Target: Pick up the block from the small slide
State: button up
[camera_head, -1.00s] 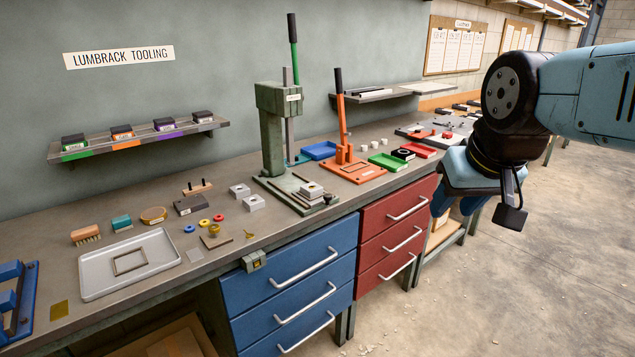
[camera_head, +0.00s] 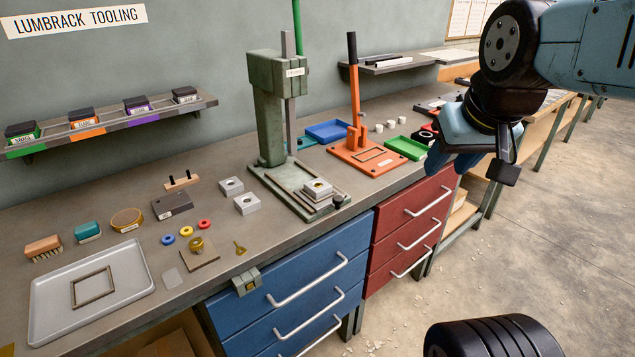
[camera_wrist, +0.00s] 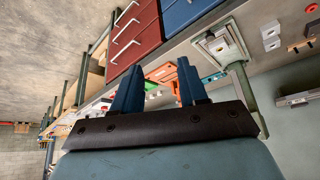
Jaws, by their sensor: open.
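The pale metal block (camera_head: 318,188), with a round brassy hole in its top, sits on the small slide (camera_head: 316,203) at the front of the green fly press (camera_head: 272,120). The slide has a black knob at its right. The block also shows in the wrist view (camera_wrist: 221,43), at the foot of the press. My gripper (camera_head: 460,162) is open and empty, in the air right of the block and in front of the red drawers. Its two blue fingers (camera_wrist: 158,75) stand apart in the wrist view, well away from the block.
Two similar pale blocks (camera_head: 231,186) (camera_head: 247,204) stand left of the press. An orange lever press (camera_head: 366,150) and a green tray (camera_head: 405,148) stand to the right. A grey tray (camera_head: 120,300) lies at left. Blue drawers (camera_head: 290,290) are below; open floor lies at right.

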jog(key=shift+o, duration=1.3)
jog(key=shift+w, duration=0.1)
jog(key=shift+o, duration=0.8)
jog(key=shift+w+a+f+n, duration=0.15)
jog(key=shift+w+a+n, duration=0.1)
jog(key=shift+n, duration=0.15)
jog(key=o, duration=0.4)
jog(key=w+a+f+n+g+h, duration=0.1)
jog(key=n, duration=0.1)
jog(key=w+a+f+n+g+h, duration=0.1)
jog(key=w, duration=0.1)
jog(key=w+a+n+g+h, duration=0.1)
jog(key=w+n, duration=0.1)
jog(key=shift+w+a+f+n, duration=0.1)
jog(key=shift+a+f+n, duration=0.05)
jog(key=shift+f+n, duration=0.2)
jog(key=n+t+h, duration=0.5)
jog(key=n+h, duration=0.3)
jog(key=n, duration=1)
send_near(315, 185)
jog(key=shift+w+d+f, duration=0.25)
jog(key=shift+d+f, duration=0.2)
jog(key=shift+d, duration=0.1)
jog(key=shift+w+d+f, duration=0.25)
jog(key=shift+d+f, duration=0.15)
jog(key=shift+d, duration=0.15)
jog(key=shift+r+x, duration=0.15)
jog(key=shift+x, duration=1.35)
jog(key=shift+r+x, duration=0.1)
jog(key=shift+x, duration=1.4)
